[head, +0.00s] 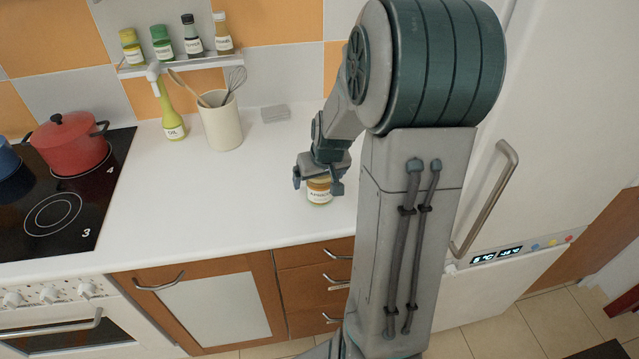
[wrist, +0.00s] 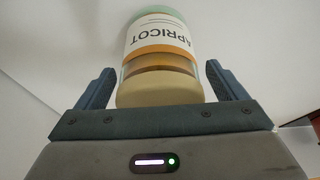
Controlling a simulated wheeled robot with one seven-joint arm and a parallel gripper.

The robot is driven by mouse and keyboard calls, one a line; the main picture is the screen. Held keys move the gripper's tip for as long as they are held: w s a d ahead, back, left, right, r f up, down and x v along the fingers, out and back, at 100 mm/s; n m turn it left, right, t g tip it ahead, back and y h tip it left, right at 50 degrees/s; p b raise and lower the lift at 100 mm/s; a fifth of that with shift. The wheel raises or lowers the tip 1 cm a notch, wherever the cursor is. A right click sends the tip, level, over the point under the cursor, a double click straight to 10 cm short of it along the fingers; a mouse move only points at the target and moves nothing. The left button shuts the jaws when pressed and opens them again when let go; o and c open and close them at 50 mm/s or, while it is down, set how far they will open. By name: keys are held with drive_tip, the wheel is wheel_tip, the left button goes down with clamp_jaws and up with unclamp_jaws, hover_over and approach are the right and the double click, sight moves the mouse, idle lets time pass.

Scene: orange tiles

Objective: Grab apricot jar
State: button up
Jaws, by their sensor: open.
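The apricot jar (head: 319,191) stands on the white counter, near its front edge, with a label that reads APRICOT. My gripper (head: 318,184) is at the jar, with its fingers on either side of it. In the wrist view, the jar (wrist: 158,62) lies between the two open fingers of my gripper (wrist: 157,85), and small gaps show beside it. The jar has a pale lid, an orange band and a white label. My gripper and arm hide part of the jar in the head view.
A white utensil crock (head: 221,127) and an oil bottle (head: 171,115) stand further back on the counter (head: 250,200). A shelf (head: 175,62) with several small jars hangs above. A red pot (head: 70,145) sits on the black stove at left. The fridge (head: 560,120) is at right.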

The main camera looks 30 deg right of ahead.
drive_tip(key=c, duration=1.3)
drive_tip(key=shift+r, duration=0.15)
